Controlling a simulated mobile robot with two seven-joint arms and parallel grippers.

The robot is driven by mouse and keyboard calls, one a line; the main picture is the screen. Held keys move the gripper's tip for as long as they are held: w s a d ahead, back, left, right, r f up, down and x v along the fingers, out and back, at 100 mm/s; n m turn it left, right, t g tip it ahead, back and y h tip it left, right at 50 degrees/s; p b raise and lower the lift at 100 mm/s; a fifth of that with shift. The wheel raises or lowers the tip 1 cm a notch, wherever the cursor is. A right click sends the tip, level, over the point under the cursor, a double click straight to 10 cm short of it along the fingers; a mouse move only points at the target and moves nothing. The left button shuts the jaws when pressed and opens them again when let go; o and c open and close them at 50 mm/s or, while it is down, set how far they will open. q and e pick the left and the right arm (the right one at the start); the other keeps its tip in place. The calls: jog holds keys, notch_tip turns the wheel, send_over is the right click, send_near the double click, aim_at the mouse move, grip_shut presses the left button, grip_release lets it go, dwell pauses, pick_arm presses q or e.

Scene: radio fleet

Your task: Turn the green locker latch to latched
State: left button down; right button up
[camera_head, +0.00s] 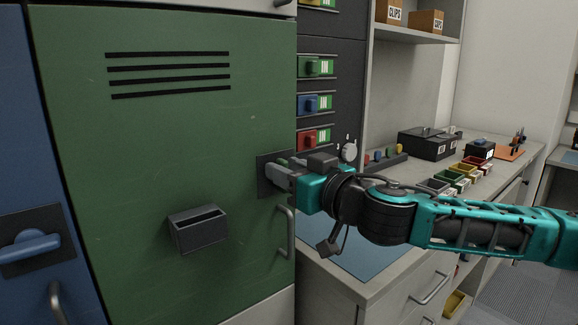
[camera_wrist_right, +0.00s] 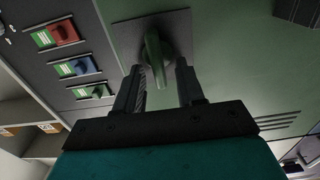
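The green locker (camera_head: 150,130) fills the left half of the head view, its door shut. Its dark latch plate (camera_head: 264,182) is at the door's right edge. The latch handle is hidden there by my right gripper (camera_head: 278,172). In the right wrist view, the green latch handle (camera_wrist_right: 154,50) stands out from the plate (camera_wrist_right: 128,34), running up and down the picture. The fingers of my right gripper (camera_wrist_right: 160,72) are apart, one on each side of the handle's lower end. I cannot tell whether either finger touches it. My left gripper is out of view.
A grey holder (camera_head: 198,229) and a door handle (camera_head: 286,232) stick out of the green door below the latch. A blue locker (camera_head: 20,130) with its own latch (camera_head: 36,244) is at left. A switch panel and a counter (camera_head: 400,175) lie right.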

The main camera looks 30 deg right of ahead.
jog(key=shift+c, duration=0.2)
grip_shut()
jog(key=shift+n, duration=0.4)
jog(key=shift+s+a+f+n+p, duration=0.2)
jog(key=shift+n+p, duration=0.5)
jog(key=shift+n, duration=2.15)
jog(key=shift+w+a+f+n+p, duration=0.15)
jog(key=shift+a+f+n+p, duration=0.4)
jog(key=shift+n, duration=2.35)
jog(key=shift+s+f+n+p, duration=0.1)
jog(key=shift+n+p, duration=0.8)
jog(key=shift+n, duration=1.95)
jog(key=shift+o, duration=0.2)
grip_release()
